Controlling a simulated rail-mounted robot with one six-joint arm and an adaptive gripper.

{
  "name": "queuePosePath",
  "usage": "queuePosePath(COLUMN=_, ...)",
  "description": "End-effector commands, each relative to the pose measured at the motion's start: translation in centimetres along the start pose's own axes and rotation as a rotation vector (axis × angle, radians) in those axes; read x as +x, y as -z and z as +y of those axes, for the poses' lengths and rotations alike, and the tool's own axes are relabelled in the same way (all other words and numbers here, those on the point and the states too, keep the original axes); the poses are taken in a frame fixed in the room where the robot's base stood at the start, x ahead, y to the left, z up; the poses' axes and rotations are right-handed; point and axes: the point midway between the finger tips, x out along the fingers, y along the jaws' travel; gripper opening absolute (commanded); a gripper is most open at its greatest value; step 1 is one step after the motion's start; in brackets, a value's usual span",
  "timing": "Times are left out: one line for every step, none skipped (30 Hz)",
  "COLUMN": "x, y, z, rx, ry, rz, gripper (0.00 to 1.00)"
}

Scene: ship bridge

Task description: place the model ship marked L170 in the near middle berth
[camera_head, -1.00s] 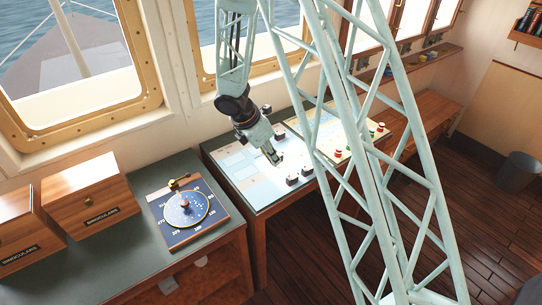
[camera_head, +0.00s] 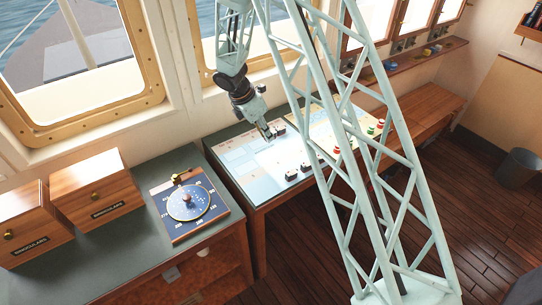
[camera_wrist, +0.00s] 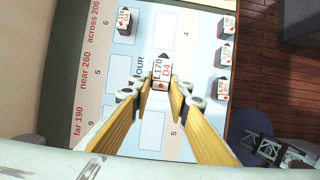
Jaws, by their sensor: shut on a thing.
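The model ship marked L170 (camera_wrist: 161,70) is a small dark block with a white and red label, at the tips of my gripper (camera_wrist: 162,88) in the wrist view. The two yellow fingers are shut on it. In the head view my gripper (camera_head: 268,136) is over the far part of the pale harbour chart (camera_head: 238,158); the held ship is too small to make out there. White berth rectangles show in the wrist view: one (camera_wrist: 152,127) lies between the fingers, another (camera_wrist: 125,53) up and left. I cannot tell whether the ship touches the chart.
Another ship (camera_wrist: 123,20) stands in a berth at upper left in the wrist view. Several more ships, such as one (camera_wrist: 224,53), line the chart's right side there. A compass board (camera_head: 187,206) and binocular boxes (camera_head: 97,193) stand on the left desk.

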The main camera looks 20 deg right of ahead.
Motion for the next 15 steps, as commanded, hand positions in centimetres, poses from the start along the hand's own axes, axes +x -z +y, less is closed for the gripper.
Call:
queuePosePath(x=0.0, y=0.0, z=0.0, rx=0.0, ry=0.0, rz=0.0, gripper=0.08)
queuePosePath(x=0.0, y=0.0, z=0.0, rx=0.0, ry=0.0, rz=0.0, gripper=0.08)
queuePosePath(x=0.1, y=0.0, z=0.0, rx=0.0, ry=0.0, rz=0.0, gripper=0.08)
queuePosePath(x=0.1, y=0.1, z=0.0, rx=-0.001, ry=0.0, rz=0.0, gripper=0.08)
queuePosePath(x=0.2, y=0.1, z=0.0, rx=-0.001, ry=0.0, rz=0.0, gripper=0.08)
queuePosePath(x=0.4, y=0.2, z=0.0, rx=-0.001, ry=0.0, rz=0.0, gripper=0.08)
queuePosePath(x=0.5, y=0.2, z=0.0, rx=-0.002, ry=0.0, rz=0.0, gripper=0.08)
queuePosePath(x=0.7, y=0.3, z=0.0, rx=-0.002, ry=0.001, rz=0.0, gripper=0.08)
queuePosePath(x=1.0, y=0.4, z=0.0, rx=-0.002, ry=0.001, rz=0.0, gripper=0.08)
queuePosePath(x=1.3, y=0.5, z=0.0, rx=-0.001, ry=0.001, rz=0.0, gripper=0.08)
queuePosePath(x=1.5, y=0.7, z=-0.1, rx=-0.001, ry=0.001, rz=0.0, gripper=0.08)
queuePosePath(x=1.9, y=0.8, z=-0.1, rx=-0.001, ry=0.002, rz=0.0, gripper=0.08)
queuePosePath(x=2.3, y=1.0, z=-0.1, rx=-0.002, ry=0.002, rz=0.0, gripper=0.08)
queuePosePath(x=2.6, y=1.1, z=-0.1, rx=-0.002, ry=0.002, rz=0.0, gripper=0.08)
queuePosePath(x=3.1, y=1.3, z=-0.1, rx=-0.002, ry=0.002, rz=0.0, gripper=0.08)
